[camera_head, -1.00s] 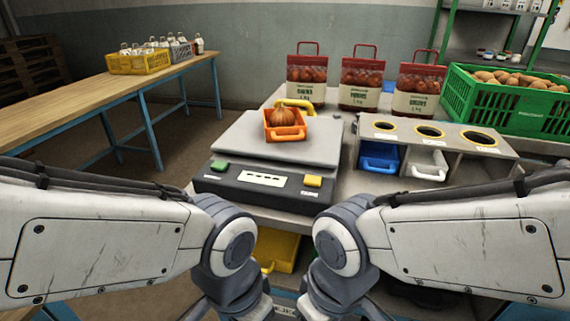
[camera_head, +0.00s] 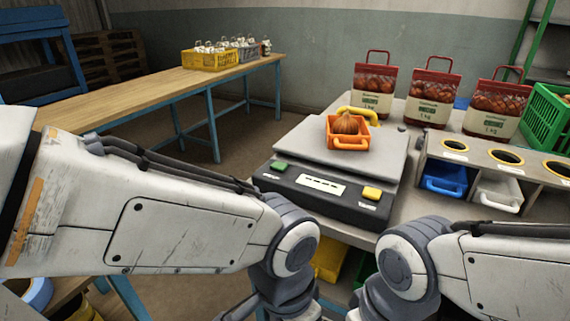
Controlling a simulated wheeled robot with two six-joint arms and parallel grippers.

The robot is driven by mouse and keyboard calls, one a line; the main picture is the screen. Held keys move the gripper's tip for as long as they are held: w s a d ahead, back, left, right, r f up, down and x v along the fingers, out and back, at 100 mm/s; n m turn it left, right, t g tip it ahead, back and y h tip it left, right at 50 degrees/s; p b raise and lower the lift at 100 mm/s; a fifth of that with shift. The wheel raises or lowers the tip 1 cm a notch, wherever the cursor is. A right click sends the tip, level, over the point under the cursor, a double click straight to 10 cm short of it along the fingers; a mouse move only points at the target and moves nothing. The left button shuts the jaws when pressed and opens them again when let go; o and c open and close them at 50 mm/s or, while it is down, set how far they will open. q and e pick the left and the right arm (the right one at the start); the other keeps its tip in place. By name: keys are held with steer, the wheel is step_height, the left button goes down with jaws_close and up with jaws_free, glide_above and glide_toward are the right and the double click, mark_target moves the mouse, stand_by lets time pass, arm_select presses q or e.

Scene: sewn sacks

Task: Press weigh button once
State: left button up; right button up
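The scale (camera_head: 343,150) has a grey platform and a dark front panel. The panel carries a green button (camera_head: 280,166) at the left, a white display (camera_head: 320,185) in the middle and a yellow button (camera_head: 372,193) at the right. The labels by the buttons are too small to read. An orange bin (camera_head: 348,141) with an onion (camera_head: 346,123) in it sits on the platform. Both my arms come in low in front of the scale and bend down at the bottom edge. My grippers are out of the picture, and nothing touches either button.
Several red-topped net sacks (camera_head: 434,93) stand behind the scale. A grey stand with round holes (camera_head: 507,157) is at right, over a blue bin (camera_head: 444,177) and a white bin (camera_head: 497,193). A green crate (camera_head: 548,115) is beyond. A long wooden table (camera_head: 165,93) stands left.

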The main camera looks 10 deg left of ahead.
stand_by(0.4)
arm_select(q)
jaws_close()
